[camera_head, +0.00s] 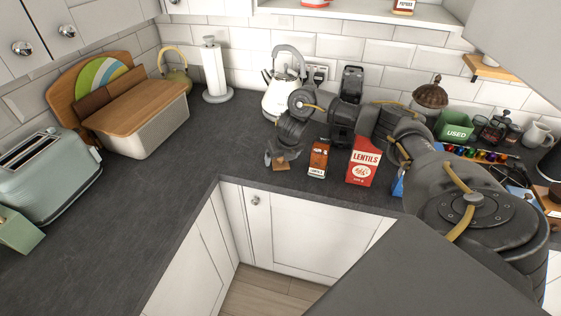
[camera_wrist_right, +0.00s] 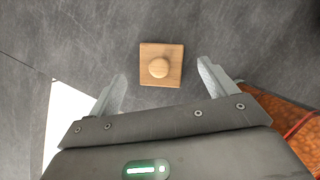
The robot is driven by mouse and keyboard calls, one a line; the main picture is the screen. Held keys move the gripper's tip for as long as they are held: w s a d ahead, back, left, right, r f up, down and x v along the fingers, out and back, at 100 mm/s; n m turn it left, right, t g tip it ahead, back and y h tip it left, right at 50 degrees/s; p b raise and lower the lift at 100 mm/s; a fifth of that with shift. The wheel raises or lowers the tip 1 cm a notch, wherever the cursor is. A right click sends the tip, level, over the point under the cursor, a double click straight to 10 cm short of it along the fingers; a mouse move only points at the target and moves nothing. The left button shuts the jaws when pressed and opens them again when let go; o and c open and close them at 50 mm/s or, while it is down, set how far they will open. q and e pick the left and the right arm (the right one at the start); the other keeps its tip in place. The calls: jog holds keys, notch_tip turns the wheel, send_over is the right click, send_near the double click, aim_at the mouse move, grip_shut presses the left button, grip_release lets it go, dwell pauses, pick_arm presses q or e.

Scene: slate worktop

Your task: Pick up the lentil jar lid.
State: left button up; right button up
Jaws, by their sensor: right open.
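The lid is a square piece of pale wood with a round knob, lying flat on the worktop. It shows whole in the right wrist view (camera_wrist_right: 175,76) and partly under my gripper in the head view (camera_head: 281,166). My right gripper (camera_head: 284,154) is open above the lid, pointing down. A jar with orange-brown contents (camera_head: 318,158) stands just right of the lid. My left gripper is not in view.
A red lentils box (camera_head: 362,165) stands right of the jar. A white kettle (camera_head: 279,98) and a paper towel roll (camera_head: 214,72) stand behind. The bread bin (camera_head: 145,125) and toaster (camera_head: 48,175) are at left. The worktop (camera_head: 190,185) left of the lid is clear.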

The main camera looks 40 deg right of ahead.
jog(key=shift+x, duration=1.05)
jog(key=c, duration=1.1)
